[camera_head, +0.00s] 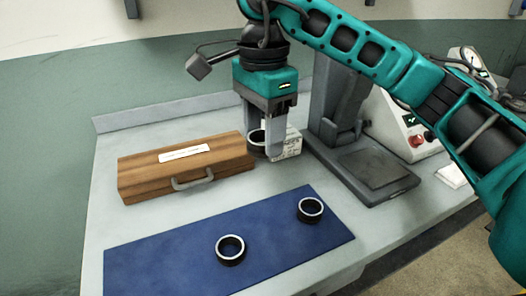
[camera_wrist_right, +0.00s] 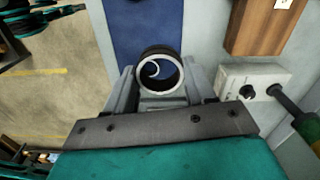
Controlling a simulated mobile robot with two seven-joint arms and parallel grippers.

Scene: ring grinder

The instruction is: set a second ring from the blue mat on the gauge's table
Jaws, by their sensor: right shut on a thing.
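My right gripper (camera_head: 262,138) is shut on a dark ring with a bright rim (camera_head: 257,143), held above the bench behind the blue mat. The held ring (camera_wrist_right: 160,73) also shows between the fingers in the right wrist view. Two similar rings lie apart on the blue mat (camera_head: 170,255), one near its right end (camera_head: 311,210) and one nearer the front (camera_head: 230,250). To the gripper's right stands a grey stand with a low flat plate (camera_head: 382,168); its plate looks bare. I cannot tell for sure which part is the gauge's table. My left gripper is not in view.
A wooden case (camera_head: 185,168) with a metal handle stands left of the gripper. A small white box (camera_head: 290,146) is partly hidden behind the fingers; its black knob (camera_wrist_right: 247,91) shows in the wrist view. A white control box (camera_head: 402,125) and a dial (camera_head: 470,60) are at right.

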